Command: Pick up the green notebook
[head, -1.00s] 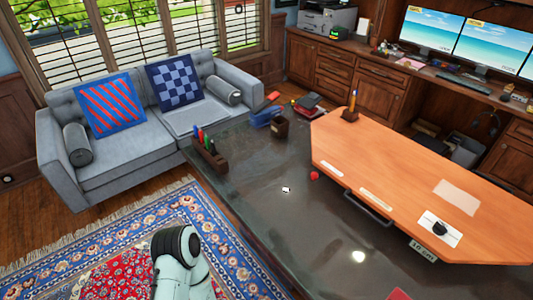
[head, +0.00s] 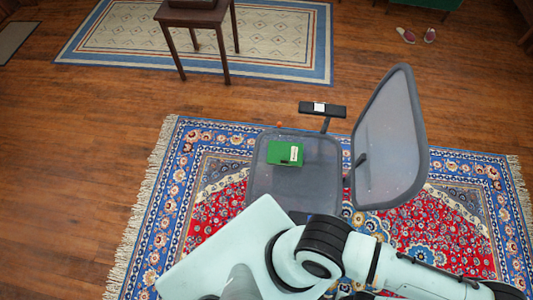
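The green notebook (head: 285,153) lies flat on the dark mesh seat of an office chair (head: 290,185). It has a small white label on its right part and a dark mark near its lower edge. Nothing covers it in the head view. A pale arm of mine reaches in from the lower right, nearer to me than the chair. Neither of my grippers shows in this view.
The chair's backrest (head: 395,140) rises on the right, and an armrest (head: 322,109) stands at the seat's far side. A patterned rug (head: 175,200) lies under the chair. A small dark table (head: 197,15) stands farther back. Open wood floor lies left.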

